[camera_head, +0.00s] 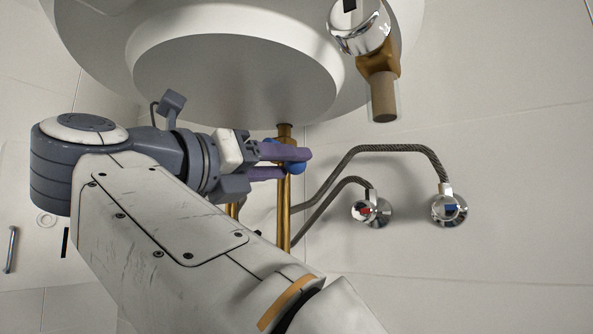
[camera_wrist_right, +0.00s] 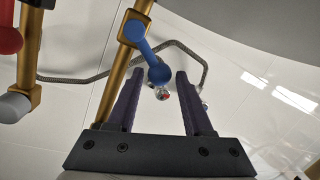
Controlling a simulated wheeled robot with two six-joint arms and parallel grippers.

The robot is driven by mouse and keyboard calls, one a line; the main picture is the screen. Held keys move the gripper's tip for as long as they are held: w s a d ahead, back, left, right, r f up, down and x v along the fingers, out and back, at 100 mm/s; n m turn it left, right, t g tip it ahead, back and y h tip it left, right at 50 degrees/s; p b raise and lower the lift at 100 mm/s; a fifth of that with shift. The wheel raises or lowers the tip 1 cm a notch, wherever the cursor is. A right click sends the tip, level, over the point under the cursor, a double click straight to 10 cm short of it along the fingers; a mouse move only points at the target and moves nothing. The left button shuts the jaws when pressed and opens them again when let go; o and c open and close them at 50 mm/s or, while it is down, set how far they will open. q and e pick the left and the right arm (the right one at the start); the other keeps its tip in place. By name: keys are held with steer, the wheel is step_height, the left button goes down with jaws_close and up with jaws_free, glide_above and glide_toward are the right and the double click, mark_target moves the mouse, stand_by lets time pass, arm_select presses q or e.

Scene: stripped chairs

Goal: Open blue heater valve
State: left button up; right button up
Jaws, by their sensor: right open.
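The blue heater valve (camera_wrist_right: 148,52) sits on a brass pipe in the right wrist view. Its lever slants down, and its rounded end lies between the fingertips of my right gripper (camera_wrist_right: 161,73). The fingers stand apart on either side of the lever end; I cannot tell if they touch it. In the head view my right gripper (camera_head: 297,162) is at the brass pipe under the white heater, and only a bit of the blue valve (camera_head: 297,169) shows behind the purple fingers. My left gripper is not in view.
The white round heater (camera_head: 235,75) hangs just above the gripper. A red valve handle (camera_wrist_right: 8,38) is at the left in the wrist view. Braided hoses (camera_head: 360,152) run to two chrome wall taps (camera_head: 449,208). A chrome and brass fitting (camera_head: 380,60) hangs at upper right.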

mark_target(289, 164)
steer(key=shift+v, duration=2.35)
